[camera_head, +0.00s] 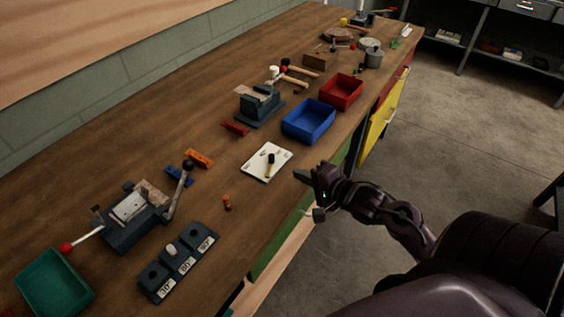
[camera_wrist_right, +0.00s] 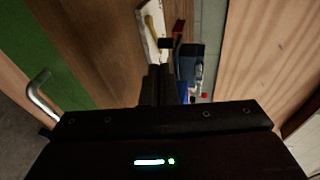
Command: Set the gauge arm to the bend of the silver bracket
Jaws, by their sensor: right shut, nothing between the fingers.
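A white plate (camera_head: 254,167) with a dark and yellow piece (camera_head: 270,160) on it lies near the bench's front edge; it looks like the gauge and its arm, but I cannot read its setting. In the right wrist view the plate (camera_wrist_right: 149,35) shows ahead of the fingers. A silver piece (camera_head: 130,207) sits on a dark bending fixture (camera_head: 130,232) at the left; I cannot tell its bend or whether it is the silver bracket. My right gripper (camera_head: 302,176) is shut and empty, right of the plate, apart from it; it also shows in the right wrist view (camera_wrist_right: 157,82). My left gripper is not in view.
A dark block (camera_head: 180,265) marked 30, 60 and 90 has a silver peg in its middle part. Orange (camera_head: 200,158), blue (camera_head: 179,177) and red (camera_head: 236,128) pieces lie about. Blue (camera_head: 309,121), red (camera_head: 341,92) and green (camera_head: 54,283) trays stand on the bench.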

